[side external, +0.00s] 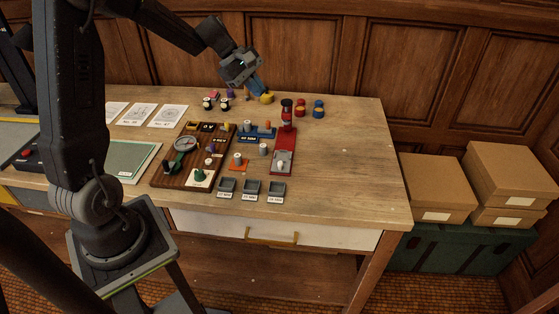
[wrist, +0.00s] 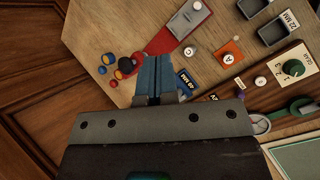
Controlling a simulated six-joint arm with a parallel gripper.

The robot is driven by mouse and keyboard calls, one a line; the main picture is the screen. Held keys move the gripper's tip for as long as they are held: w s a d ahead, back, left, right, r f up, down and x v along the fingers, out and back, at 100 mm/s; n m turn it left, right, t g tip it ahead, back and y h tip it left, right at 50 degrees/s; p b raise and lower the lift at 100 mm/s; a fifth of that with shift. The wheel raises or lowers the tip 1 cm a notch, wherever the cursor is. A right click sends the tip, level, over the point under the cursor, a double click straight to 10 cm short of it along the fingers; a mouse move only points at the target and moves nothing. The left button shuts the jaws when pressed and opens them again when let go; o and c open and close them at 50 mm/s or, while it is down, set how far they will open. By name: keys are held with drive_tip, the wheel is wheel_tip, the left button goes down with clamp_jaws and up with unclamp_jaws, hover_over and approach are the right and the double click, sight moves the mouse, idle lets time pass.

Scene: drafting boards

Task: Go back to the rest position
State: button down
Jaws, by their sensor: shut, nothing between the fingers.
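My gripper (side external: 259,87) is above the back of the wooden bench (side external: 345,165), with its blue fingers pointing down beside a small yellow piece (side external: 267,98). I cannot tell whether the fingertips touch it. In the wrist view the blue fingers of my gripper (wrist: 153,62) are together with nothing between them. They lie in front of part of the red board (wrist: 165,42), which shows whole in the side view (side external: 284,150). No rest position is marked in either view.
A brown panel with a dial (side external: 185,143) stands mid-bench, with three small grey trays (side external: 253,190) in front. Red and blue pieces (side external: 318,108) are right of my gripper. Cardboard boxes (side external: 435,185) stand right of the bench. Wood panelling (side external: 320,55) rises behind. The bench's right end is clear.

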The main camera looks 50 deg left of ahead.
drive_tip(key=s+d+r+m+y, duration=0.2)
drive_tip(key=s+d+r+m, duration=0.1)
drive_tip(key=s+d+m, duration=0.5)
drive_tip(key=s+d+r+m+y, duration=0.3)
drive_tip(key=s+d+m, duration=0.6)
drive_tip(key=s, duration=0.5)
drive_tip(key=shift+s+r+m+t, duration=0.4)
drive_tip(key=shift+r+m, duration=0.1)
drive_tip(key=shift+m, duration=0.5)
